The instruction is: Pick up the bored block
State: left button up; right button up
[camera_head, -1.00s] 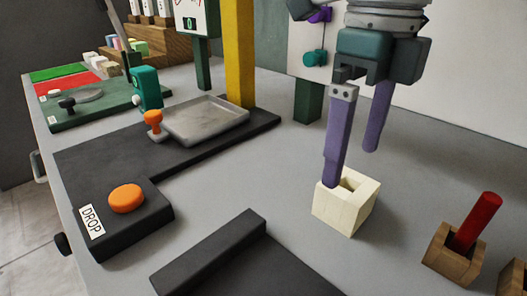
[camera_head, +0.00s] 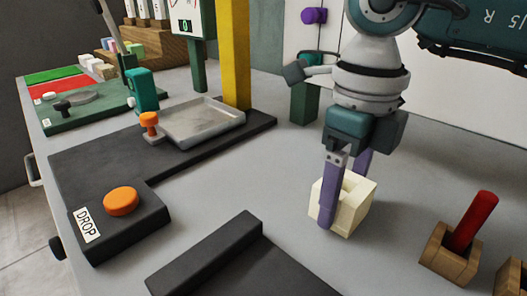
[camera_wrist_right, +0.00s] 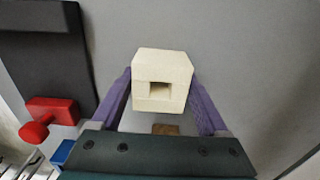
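The bored block (camera_head: 355,213) is a cream cube-like block with a square hole, standing on the grey table right of centre. It also shows in the right wrist view (camera_wrist_right: 163,66), with its hole facing the camera. My right gripper (camera_head: 343,205) points down over it, with one purple finger on the near side and the other partly hidden behind it. In the wrist view the fingers (camera_wrist_right: 162,90) flank the block closely, with narrow slivers of table beside it. Firm contact is not clear. My left gripper is not in view.
A wooden holder (camera_head: 448,258) with a red peg (camera_head: 473,222) stands right of the block. A dark raised bar (camera_head: 207,252) lies front left. The DROP panel with an orange button (camera_head: 121,201), a grey tray (camera_head: 200,122) and a yellow post (camera_head: 236,55) are left.

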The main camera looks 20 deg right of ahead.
jog(key=c, duration=0.9)
